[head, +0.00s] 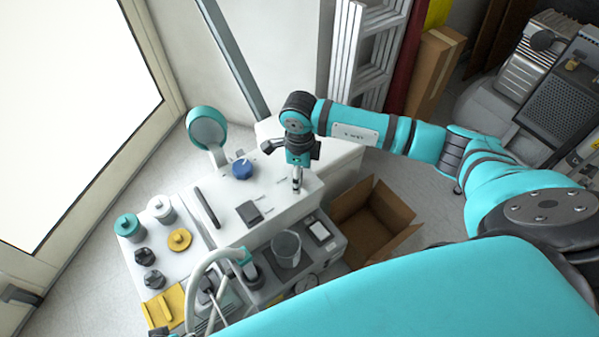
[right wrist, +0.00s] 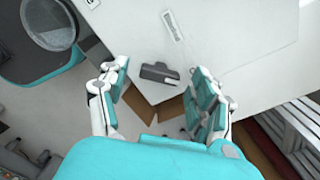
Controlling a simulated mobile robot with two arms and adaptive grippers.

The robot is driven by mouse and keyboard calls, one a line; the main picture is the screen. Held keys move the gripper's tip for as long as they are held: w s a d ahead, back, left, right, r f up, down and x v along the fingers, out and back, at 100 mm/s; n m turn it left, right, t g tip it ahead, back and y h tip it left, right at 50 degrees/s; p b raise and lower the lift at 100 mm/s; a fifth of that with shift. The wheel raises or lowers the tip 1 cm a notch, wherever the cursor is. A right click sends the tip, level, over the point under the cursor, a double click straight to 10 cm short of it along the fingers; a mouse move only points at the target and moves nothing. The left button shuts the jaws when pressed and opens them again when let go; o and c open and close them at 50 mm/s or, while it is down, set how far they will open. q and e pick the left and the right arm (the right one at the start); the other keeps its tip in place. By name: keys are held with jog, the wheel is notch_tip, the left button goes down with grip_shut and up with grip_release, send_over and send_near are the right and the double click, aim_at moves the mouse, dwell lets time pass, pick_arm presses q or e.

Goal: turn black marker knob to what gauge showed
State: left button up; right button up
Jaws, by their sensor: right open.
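My right gripper (head: 297,183) reaches in from the right in the head view, pointing down over the white counter (head: 268,235). In the right wrist view my right gripper (right wrist: 160,76) is open, its two fingers apart. A small black bar-shaped part (right wrist: 156,73) with a light tip at its right end, which looks like the marker knob, shows between the fingers, not visibly gripped; I cannot tell whether they touch it. My left gripper is not in view.
Black knobs (head: 144,257), a yellow knob (head: 180,240) and a blue knob (head: 242,168) stand on the worktop. A teal-rimmed round disc (head: 207,128) rises behind. An open cardboard box (head: 365,225) is on the floor to the right.

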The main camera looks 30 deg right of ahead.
notch_tip(320, 180, up, 12)
dwell(0.5)
dwell(0.4)
